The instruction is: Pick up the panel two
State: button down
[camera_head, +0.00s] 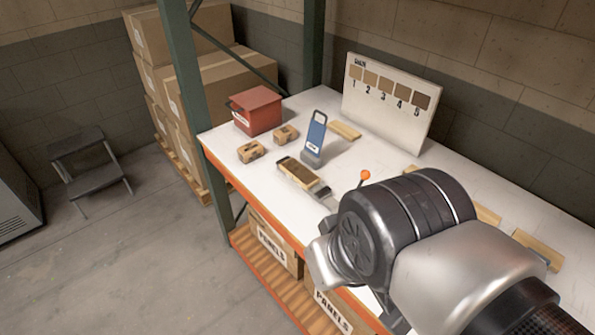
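Several flat light-wood panels lie on the white shelf top: one (345,131) behind the blue tag, one (487,214) right of my arm, and one (538,249) at the far right. Another small piece of panel (412,169) shows just above my arm. No number is readable on any of them, so I cannot tell which is panel two. A sample board (391,101) with brown swatches numbered 1 to 5 stands at the back. My arm's wrist covers the middle front of the shelf. My gripper's fingers cannot be made out.
An orange ball (365,175) is beside my wrist. A green post (187,90) rises at the left.

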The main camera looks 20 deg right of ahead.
aim_at(302, 174)
jog(key=i+j+z, duration=0.15)
jog(key=z, duration=0.2)
jog(key=i+j+z, duration=0.2)
jog(key=z, duration=0.2)
jog(key=i+j+z, duration=0.35)
jog(key=i+j, duration=0.15)
jog(key=j, duration=0.2)
jog(key=i+j+z, duration=0.1)
jog(key=j, duration=0.2)
jog(key=i+j, duration=0.15)
jog(key=j, duration=0.2)
jog(key=i+j, duration=0.15)
jog(key=j, duration=0.15)
jog(key=i+j+z, duration=0.1)
jog(key=j, duration=0.25)
